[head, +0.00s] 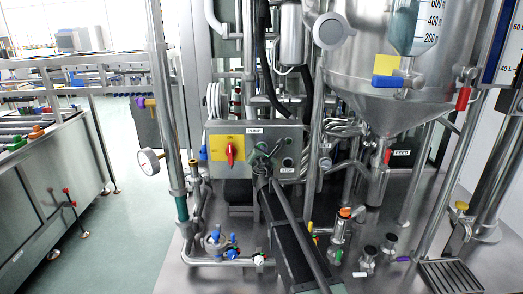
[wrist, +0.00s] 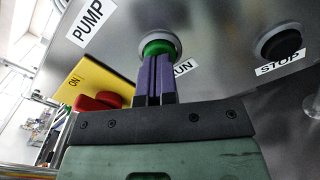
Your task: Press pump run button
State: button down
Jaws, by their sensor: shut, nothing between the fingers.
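The pump control box (head: 270,131) faces me in the head view, with a PUMP label (wrist: 89,21) on its panel in the wrist view. The green run button (wrist: 158,46) sits in a pale ring above the partly covered RUN label (wrist: 183,68). My gripper (wrist: 157,60) is shut, its purple fingers side by side with nothing between them. Its tips overlap the lower edge of the green button; I cannot tell whether they touch or press it. In the head view my gripper (head: 264,160) is in front of the box and partly hides the button area.
A black stop button (wrist: 281,43) is to the right of the run button. A red rotary switch (head: 230,154) on a yellow plate (wrist: 92,79) is to the left, close to my gripper. Pipes and a steel tank (head: 385,75) stand around the box.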

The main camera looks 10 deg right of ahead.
jog(key=shift+w+d, duration=0.1)
jog(key=shift+w, duration=0.4)
dwell(0.4)
jog(key=s, duration=0.3)
jog(key=s+a, duration=0.1)
jog(key=s, duration=0.1)
jog(key=shift+s, duration=0.2)
dwell(0.6)
